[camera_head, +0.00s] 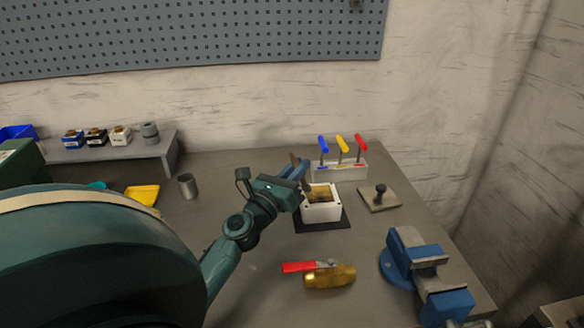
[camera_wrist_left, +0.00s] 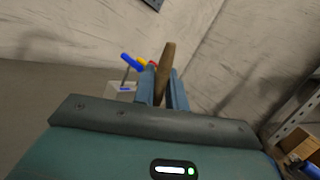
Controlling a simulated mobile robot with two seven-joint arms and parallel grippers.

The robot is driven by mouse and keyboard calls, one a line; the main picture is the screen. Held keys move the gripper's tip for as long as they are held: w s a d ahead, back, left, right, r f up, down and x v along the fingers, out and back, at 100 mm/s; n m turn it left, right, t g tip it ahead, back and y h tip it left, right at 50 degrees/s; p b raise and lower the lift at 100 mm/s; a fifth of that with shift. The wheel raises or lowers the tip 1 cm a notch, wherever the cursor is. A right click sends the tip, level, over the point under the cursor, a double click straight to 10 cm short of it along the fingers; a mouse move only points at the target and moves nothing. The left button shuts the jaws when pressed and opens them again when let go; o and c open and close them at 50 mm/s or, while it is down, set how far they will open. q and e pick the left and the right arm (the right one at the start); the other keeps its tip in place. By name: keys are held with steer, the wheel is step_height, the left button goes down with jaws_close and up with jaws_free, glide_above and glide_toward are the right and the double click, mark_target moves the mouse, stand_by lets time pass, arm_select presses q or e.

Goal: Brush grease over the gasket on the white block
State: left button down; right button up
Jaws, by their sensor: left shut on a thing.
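The white block (camera_head: 322,212) stands on a black mat (camera_head: 337,224) in the right middle of the bench. Its top has a tan-gold area (camera_head: 320,192); I cannot make out the gasket's outline. My left gripper (camera_head: 299,172) is at the block's upper left, its blue fingers shut on a brown wooden handle, likely the brush's. The handle (camera_wrist_left: 166,68) stands up between the fingers in the left wrist view. The brush's bristle end is hidden, so I cannot tell whether it touches the block. My right gripper is not in view.
A rack (camera_head: 347,171) with blue, yellow and red handles stands behind the block. A stamp-like tool on a plate (camera_head: 379,198) is to its right. A brass valve (camera_head: 330,277) with a red lever and a blue vise (camera_head: 417,259) are nearer. A grey cup (camera_head: 187,186) stands left.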

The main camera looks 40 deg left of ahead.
arm_select(q)
steer(key=shift+w+d+f, duration=0.1)
steer(key=shift+w+d, duration=0.85)
steer(key=shift+w, duration=0.05)
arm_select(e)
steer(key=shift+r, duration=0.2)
arm_select(q)
steer(key=shift+w+d+p, duration=0.35)
steer(key=shift+w+d, duration=0.9)
steer(key=shift+w, duration=0.25)
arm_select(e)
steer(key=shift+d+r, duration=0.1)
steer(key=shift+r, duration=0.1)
